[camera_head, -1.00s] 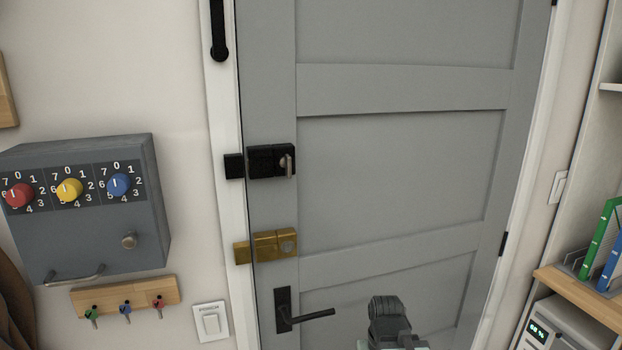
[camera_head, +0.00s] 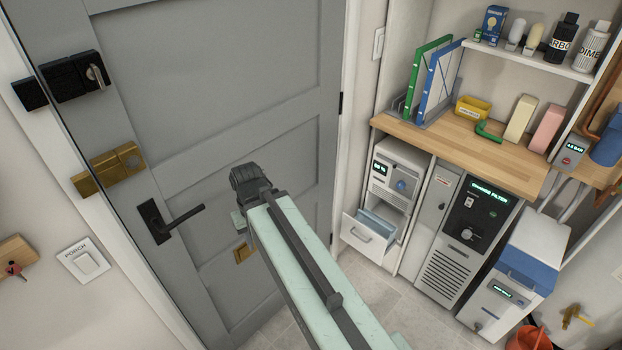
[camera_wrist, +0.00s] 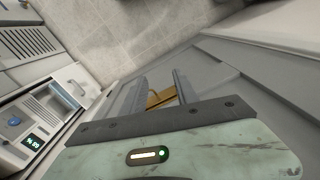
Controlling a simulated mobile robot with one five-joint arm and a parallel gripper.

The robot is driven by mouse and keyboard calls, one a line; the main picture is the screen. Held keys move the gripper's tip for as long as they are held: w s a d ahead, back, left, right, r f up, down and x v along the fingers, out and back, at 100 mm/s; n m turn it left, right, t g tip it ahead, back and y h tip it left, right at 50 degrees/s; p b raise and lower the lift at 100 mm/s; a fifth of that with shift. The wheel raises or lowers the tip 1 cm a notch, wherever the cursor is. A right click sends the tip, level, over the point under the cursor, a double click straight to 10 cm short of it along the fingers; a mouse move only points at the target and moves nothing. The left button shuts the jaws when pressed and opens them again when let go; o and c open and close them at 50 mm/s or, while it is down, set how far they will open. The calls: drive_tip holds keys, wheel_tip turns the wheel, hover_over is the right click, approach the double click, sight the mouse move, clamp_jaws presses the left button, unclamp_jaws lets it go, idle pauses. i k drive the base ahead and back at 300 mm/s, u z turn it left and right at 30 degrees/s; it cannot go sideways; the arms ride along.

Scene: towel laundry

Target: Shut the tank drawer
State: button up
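The tank drawer (camera_head: 366,238) is the white-fronted drawer with a bar handle, low in a white machine (camera_head: 396,172) under the wooden counter. It stands pulled out, with a blue tank (camera_head: 382,222) showing inside. In the wrist view the drawer (camera_wrist: 69,94) is at the left, outside my fingers. My gripper (camera_wrist: 160,76) is open and empty, its two fingers apart. A brass piece on the door (camera_wrist: 160,97) shows beyond the gap. In the head view my arm hides the fingers; its end is in front of the grey door, left of the drawer and apart from it.
The grey door (camera_head: 215,100) has a black lever handle (camera_head: 170,220) left of my arm. A filter machine (camera_head: 460,240) and a blue-topped unit (camera_head: 510,275) stand right of the drawer. The counter (camera_head: 450,150) overhangs the machines. Tiled floor (camera_head: 375,300) in front is clear.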

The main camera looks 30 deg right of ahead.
sight(369, 232)
drive_tip(key=k, duration=1)
drive_tip(key=z, duration=1.3)
drive_tip(key=i, duration=1.25)
drive_tip(key=u, duration=2.5)
